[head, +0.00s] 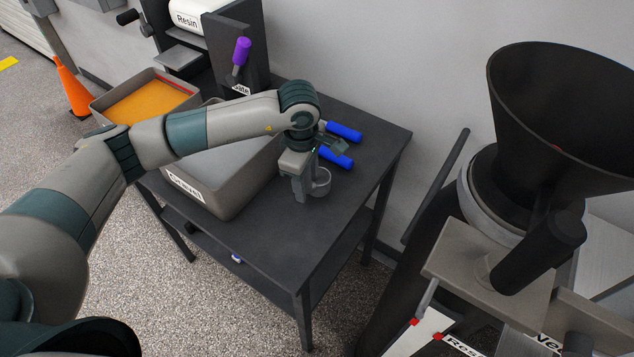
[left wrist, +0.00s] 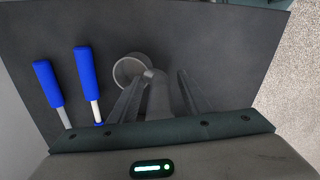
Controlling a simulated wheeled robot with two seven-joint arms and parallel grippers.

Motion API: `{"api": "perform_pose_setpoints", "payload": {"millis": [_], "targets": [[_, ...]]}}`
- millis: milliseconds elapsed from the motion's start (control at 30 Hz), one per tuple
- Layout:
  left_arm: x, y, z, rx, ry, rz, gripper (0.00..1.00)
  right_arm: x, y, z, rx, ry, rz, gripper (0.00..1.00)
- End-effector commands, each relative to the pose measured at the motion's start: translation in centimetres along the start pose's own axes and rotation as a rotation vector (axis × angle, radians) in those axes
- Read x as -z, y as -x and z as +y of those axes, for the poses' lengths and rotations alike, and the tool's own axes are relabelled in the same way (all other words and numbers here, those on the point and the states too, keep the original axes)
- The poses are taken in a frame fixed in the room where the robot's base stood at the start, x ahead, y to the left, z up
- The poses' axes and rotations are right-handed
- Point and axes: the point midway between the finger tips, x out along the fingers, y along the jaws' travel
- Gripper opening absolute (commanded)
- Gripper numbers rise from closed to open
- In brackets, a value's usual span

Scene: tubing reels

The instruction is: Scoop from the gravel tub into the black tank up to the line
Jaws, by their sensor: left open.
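The grey gravel tub (head: 226,205), with a label on its front, stands on the dark table, partly hidden behind my left arm. A small grey scoop (head: 321,182) with a round cup lies on the table to its right; the cup (left wrist: 130,68) also shows in the left wrist view. My left gripper (head: 301,190) points down at the scoop. Its fingers (left wrist: 158,95) are open, with the scoop's handle between them. I cannot tell whether they touch it. A black funnel-topped vessel (head: 560,120) stands at right; whether it is the black tank is unclear, and no fill line shows.
Two blue-handled tools (head: 343,131) lie behind the scoop on the table (head: 300,235). A second tub (head: 150,80) holds orange material at the table's left. A purple-handled lever (head: 242,50) rises behind. An orange cone (head: 73,88) stands on the floor. The table's front right is clear.

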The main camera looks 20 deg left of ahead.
Motion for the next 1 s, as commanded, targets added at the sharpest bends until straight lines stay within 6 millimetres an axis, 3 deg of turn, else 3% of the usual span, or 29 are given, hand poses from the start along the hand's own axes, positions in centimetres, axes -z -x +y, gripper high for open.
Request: {"api": "perform_pose_setpoints", "payload": {"millis": [133, 333, 767, 1000], "targets": [[0.0, 0.0, 0.0, 0.000, 0.000, 0.000, 0.44, 0.0, 0.0, -0.2, 0.002, -0.001, 0.000, 0.51], [0.0, 0.0, 0.0, 0.000, 0.000, 0.000, 0.00, 0.0, 0.0, -0.2, 0.002, -0.001, 0.000, 0.51], [0.0, 0.4, 0.1, -0.003, 0.000, -0.001, 0.00, -0.1, -0.4, 0.0, 0.000, 0.000, 0.000, 0.51], [0.0, 2.5, 0.3, -0.006, -0.001, -0.001, 0.00, -0.3, -2.1, 0.2, -0.002, 0.001, -0.001, 0.51]]}}
